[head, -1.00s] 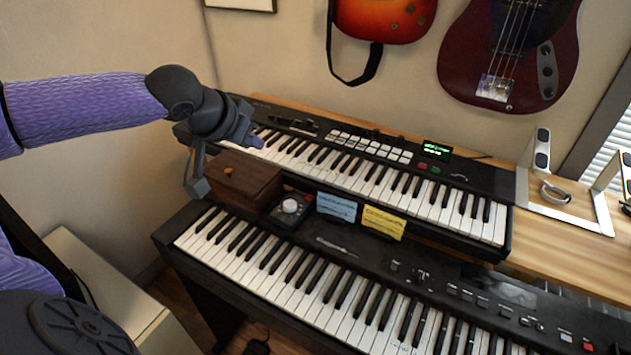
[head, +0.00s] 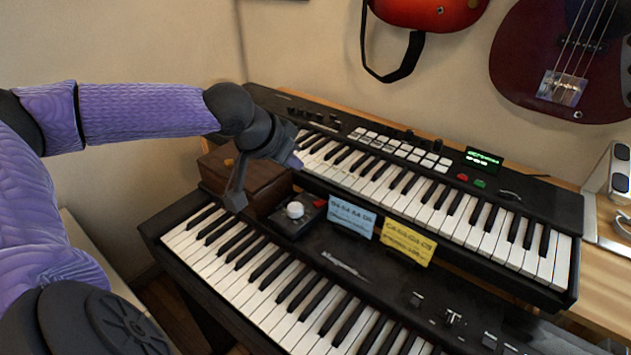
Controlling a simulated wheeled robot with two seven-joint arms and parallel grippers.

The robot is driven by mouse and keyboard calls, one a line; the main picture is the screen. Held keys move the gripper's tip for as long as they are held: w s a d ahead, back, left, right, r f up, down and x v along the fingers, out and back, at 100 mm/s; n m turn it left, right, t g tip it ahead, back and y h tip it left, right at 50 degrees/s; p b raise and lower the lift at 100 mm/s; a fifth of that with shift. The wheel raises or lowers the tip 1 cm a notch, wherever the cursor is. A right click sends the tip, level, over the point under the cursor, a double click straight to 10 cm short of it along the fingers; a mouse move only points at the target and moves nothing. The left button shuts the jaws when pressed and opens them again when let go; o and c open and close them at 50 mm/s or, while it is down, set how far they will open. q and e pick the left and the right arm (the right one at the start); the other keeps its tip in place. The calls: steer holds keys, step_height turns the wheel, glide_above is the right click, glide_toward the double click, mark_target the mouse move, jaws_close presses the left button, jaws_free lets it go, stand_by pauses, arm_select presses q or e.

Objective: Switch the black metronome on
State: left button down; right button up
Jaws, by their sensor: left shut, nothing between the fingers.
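The black metronome (head: 290,222) appears to be the small dark box with a white round knob (head: 296,210) and a red button (head: 320,203) on top. It sits at the back of the lower keyboard, right of a wooden box. My left gripper (head: 236,200) is shut and empty. It points down in front of the wooden box, left of the metronome and apart from it. The metronome's top is unobstructed. My right gripper is out of view.
The wooden box (head: 270,187) is partly hidden by my left gripper. A blue card (head: 351,219) and a yellow card (head: 408,241) stand right of the metronome. The upper keyboard (head: 450,205) rises behind, and the lower keyboard (head: 250,275) extends in front. Guitars hang on the wall.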

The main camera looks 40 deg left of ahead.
arm_select(q)
steer(key=b, duration=0.6)
glide_above(321, 201)
steer(key=s, duration=0.2)
steer(key=f, duration=0.8)
steer(key=shift+w+f, duration=0.2)
steer(key=shift+f, duration=0.05)
steer(key=f, duration=0.1)
steer(key=f+b, duration=0.1)
steer(key=shift+s+f+b, duration=0.2)
steer(key=shift+f+b, duration=0.1)
steer(key=shift+f, duration=0.05)
steer(key=shift+s+f+b, duration=0.1)
steer(key=shift+f+b, duration=0.2)
steer(key=shift+f, duration=0.1)
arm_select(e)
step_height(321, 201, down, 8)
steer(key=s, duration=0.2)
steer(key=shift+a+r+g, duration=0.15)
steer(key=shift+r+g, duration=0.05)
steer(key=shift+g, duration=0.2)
arm_select(q)
steer(key=shift+r, duration=0.1)
